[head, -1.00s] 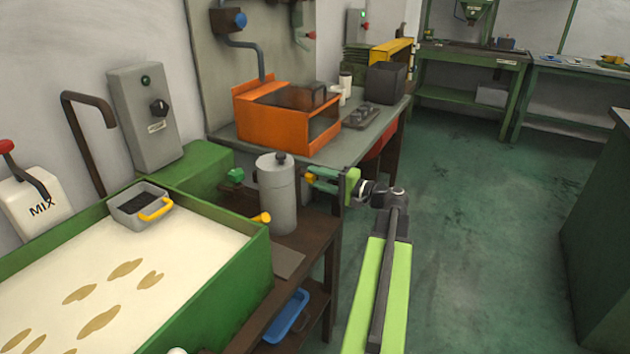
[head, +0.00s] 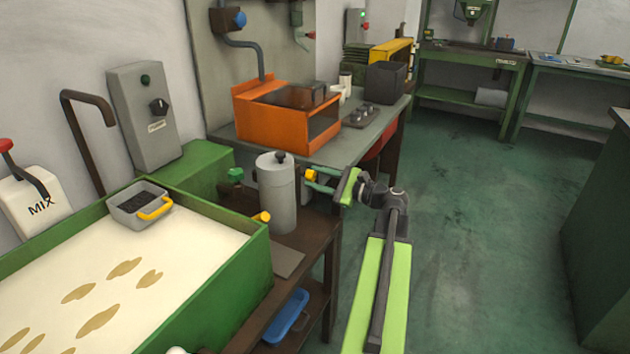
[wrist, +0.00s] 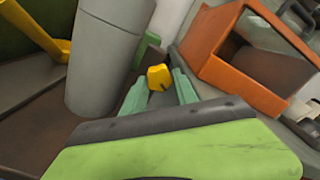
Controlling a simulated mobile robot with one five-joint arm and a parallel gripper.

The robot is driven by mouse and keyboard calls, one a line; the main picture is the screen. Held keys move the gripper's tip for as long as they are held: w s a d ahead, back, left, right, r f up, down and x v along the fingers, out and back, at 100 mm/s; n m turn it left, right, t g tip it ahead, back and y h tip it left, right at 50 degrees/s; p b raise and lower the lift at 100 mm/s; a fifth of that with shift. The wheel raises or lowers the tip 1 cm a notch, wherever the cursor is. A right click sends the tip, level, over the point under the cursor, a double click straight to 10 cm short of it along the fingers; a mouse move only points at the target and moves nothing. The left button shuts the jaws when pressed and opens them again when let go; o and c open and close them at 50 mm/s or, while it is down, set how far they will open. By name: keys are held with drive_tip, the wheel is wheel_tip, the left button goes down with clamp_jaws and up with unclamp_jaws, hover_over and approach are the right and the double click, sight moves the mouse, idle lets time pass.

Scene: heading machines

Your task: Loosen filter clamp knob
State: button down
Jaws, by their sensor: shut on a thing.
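The yellow clamp knob (head: 311,175) is at the right side of the grey filter cylinder (head: 278,200), near its top. My gripper (head: 317,180) reaches it from the right, with green fingers on either side of the knob. In the wrist view the knob (wrist: 159,77) sits between the two fingertips (wrist: 158,88), and the gripper is shut on it. A dark notch shows on the knob's face. The cylinder (wrist: 108,60) stands upright just left of the gripper in the wrist view. The clamp behind the knob is mostly hidden.
An orange open box (head: 270,125) sits on the bench behind. The floor (head: 470,240) at right is clear.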

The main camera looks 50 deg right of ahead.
drive_tip(key=m, duration=0.6)
drive_tip(key=shift+s+f, duration=0.1)
drive_tip(key=shift+f, duration=0.05)
drive_tip(key=shift+a, duration=0.1)
idle(0.3)
drive_tip(key=c, duration=1.2)
unclamp_jaws()
drive_tip(key=shift+c, duration=0.2)
drive_tip(key=v, duration=1.7)
drive_tip(key=shift+s, duration=0.2)
